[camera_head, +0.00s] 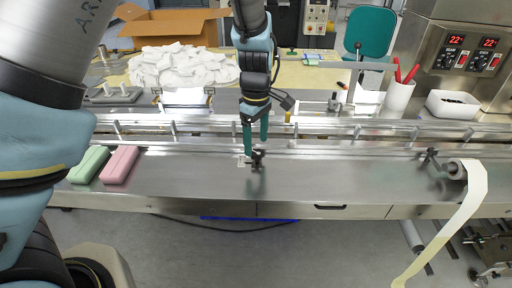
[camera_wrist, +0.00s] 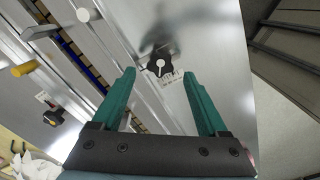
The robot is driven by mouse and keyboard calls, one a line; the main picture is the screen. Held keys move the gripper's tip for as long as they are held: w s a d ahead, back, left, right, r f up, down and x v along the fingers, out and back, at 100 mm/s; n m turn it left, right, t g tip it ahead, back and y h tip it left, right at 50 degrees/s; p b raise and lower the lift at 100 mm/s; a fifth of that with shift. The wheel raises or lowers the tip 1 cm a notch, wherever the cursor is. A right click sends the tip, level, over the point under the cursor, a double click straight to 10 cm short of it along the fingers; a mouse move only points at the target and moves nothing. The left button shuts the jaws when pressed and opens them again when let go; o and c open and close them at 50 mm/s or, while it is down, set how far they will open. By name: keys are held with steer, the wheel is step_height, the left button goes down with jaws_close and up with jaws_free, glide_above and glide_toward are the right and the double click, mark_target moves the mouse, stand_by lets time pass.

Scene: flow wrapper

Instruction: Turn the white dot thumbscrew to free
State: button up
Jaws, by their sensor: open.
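The thumbscrew, a dark lobed knob with a white mark on its face (camera_wrist: 160,64), sits on the steel deck. In the wrist view it lies between and just beyond my fingertips. A small printed label (camera_wrist: 172,79) is beside it; its words are too small to read. In the head view the dark knob (camera_head: 259,160) is right under my gripper (camera_head: 256,151), whose green fingers point down. My gripper (camera_wrist: 159,76) is open, with nothing held between its fingers. I cannot tell from these views whether a fingertip touches the knob.
Another black knob (camera_wrist: 53,117) and a yellow-ended knob (camera_wrist: 24,68) stand along the rail. Green (camera_head: 88,164) and pink (camera_head: 120,164) blocks lie on the deck at left. The deck around the thumbscrew is mostly clear.

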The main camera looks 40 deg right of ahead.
mark_target(256, 152)
step_height(256, 152, up, 8)
steer(key=b, duration=0.1)
stand_by(0.6)
